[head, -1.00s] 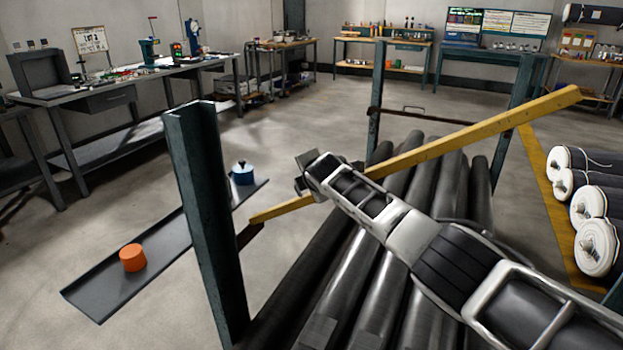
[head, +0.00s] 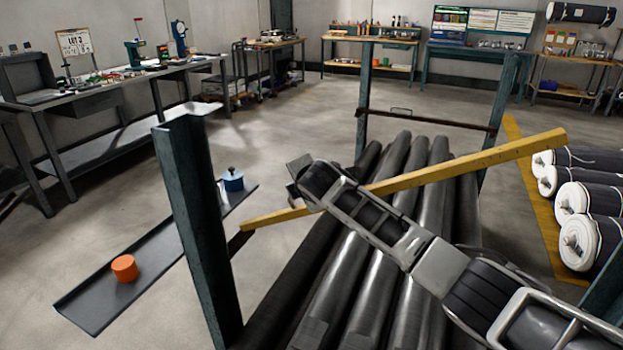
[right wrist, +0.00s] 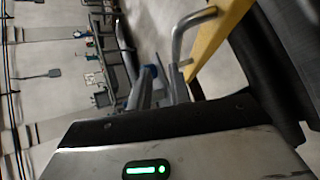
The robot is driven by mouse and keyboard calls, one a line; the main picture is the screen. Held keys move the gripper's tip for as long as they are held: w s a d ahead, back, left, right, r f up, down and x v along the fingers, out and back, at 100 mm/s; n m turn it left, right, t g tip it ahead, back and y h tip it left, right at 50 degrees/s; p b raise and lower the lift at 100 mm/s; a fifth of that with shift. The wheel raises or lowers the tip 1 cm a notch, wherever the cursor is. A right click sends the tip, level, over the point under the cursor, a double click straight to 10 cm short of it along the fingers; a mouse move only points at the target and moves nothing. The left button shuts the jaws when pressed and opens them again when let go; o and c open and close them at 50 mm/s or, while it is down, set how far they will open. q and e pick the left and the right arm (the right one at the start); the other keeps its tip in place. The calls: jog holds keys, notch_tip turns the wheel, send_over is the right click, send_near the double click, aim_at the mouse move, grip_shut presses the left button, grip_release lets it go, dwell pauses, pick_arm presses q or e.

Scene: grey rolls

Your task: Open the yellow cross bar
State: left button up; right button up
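The yellow cross bar (head: 480,163) slants across the rack in the head view, its left end lower, near a rusty bracket (head: 240,240) by the front left post (head: 200,230). Its right end stands out in the air over the rolls' far side. My right arm comes in from the lower right. My right gripper (head: 298,181) is at the bar's left part; its fingers are small and partly hidden, so grip or gap is unclear. In the right wrist view the bar (right wrist: 222,35) shows close up beside a bent grey metal handle (right wrist: 190,32). My left gripper is not visible.
Long dark rolls (head: 370,275) lie in the rack below the bar. White-ended rolls (head: 575,240) lie at right. Floor beyond is open.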

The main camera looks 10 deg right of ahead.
jog(key=v, duration=1)
jog(key=shift+f, duration=0.15)
jog(key=shift+d, duration=0.1)
